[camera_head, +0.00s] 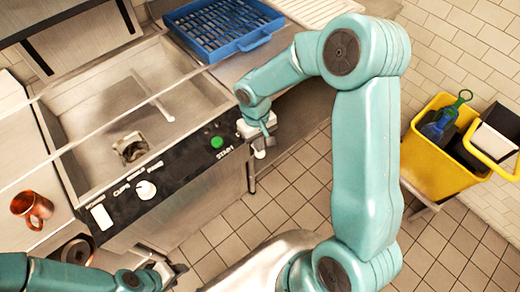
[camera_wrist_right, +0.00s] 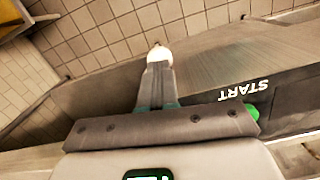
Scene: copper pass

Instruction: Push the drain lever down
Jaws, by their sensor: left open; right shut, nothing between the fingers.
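A pale rounded knob, apparently the end of the drain lever, shows in the right wrist view (camera_wrist_right: 159,54) just beyond my fingertips. In the head view it appears as a small pale end (camera_head: 259,154) below my right gripper (camera_head: 262,143), at the right end of the washer's black front panel. My right gripper (camera_wrist_right: 158,72) is shut and empty, close to the knob; I cannot tell whether they touch. The rest of the lever is hidden by the gripper. My left gripper (camera_head: 174,270) is open at the bottom left, in front of the machine.
The black panel (camera_head: 125,203) carries a green START button (camera_head: 217,142) and a white dial (camera_head: 146,190). Behind it is a metal basin (camera_head: 95,90). A copper mug (camera_head: 32,208) stands left, a blue rack (camera_head: 222,25) at the back. A yellow bin (camera_head: 420,150) stands right.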

